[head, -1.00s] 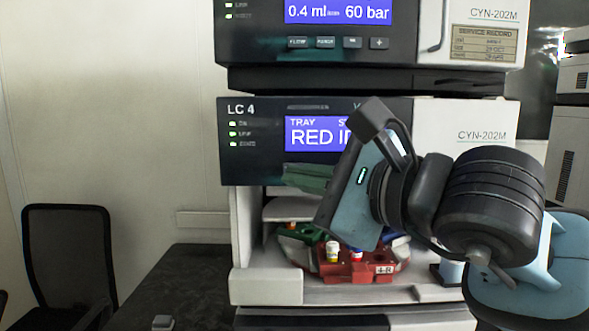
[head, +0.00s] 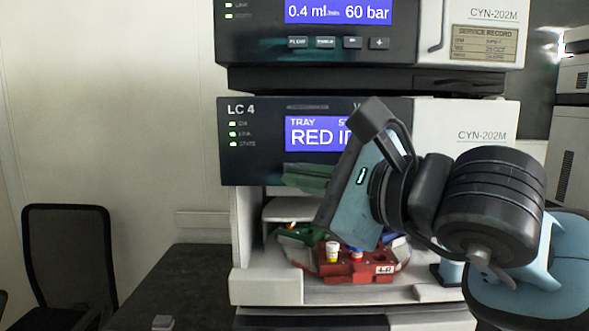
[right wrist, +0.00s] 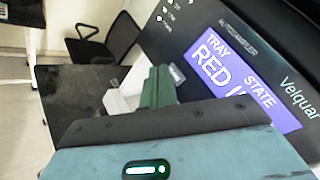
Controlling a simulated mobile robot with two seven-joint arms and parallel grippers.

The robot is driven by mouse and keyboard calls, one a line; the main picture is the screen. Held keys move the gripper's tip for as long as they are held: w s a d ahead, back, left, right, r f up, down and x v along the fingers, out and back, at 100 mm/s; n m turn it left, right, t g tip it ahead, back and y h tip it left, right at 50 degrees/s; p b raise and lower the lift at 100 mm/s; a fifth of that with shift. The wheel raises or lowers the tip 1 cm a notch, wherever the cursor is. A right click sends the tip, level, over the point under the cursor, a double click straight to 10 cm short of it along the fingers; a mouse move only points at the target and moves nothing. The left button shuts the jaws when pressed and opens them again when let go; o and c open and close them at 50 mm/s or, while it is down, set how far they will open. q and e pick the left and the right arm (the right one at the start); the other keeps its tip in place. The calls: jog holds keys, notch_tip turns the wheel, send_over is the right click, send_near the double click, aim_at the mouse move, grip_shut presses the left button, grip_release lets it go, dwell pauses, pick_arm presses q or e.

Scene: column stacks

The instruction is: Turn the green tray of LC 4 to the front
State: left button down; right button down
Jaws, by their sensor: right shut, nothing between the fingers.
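The LC 4 unit (head: 275,115) faces me in the head view, and its screen (head: 318,134) shows TRAY and RED, partly hidden by my right arm. In the open bay below, the red tray (head: 350,273) is at the front with a label and vials. The green tray (head: 292,236) is behind it on the left, and a bit of the blue tray (head: 397,240) shows on the right. My right gripper (head: 301,177) is shut and empty at the panel's lower edge; I cannot tell whether it touches. Its green fingers also show in the right wrist view (right wrist: 157,88).
Another unit (head: 370,54) sits above LC 4, reading 0.4 ml and 60 bar. A dark table (head: 175,285) and a black chair (head: 68,255) are at the left. More units (head: 573,130) stand at the far right.

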jog(key=shift+w, duration=0.2)
jog(key=shift+w, duration=0.2)
jog(key=shift+w, duration=0.45)
dwell(0.9)
jog(key=shift+s, duration=0.85)
jog(key=shift+s, duration=0.1)
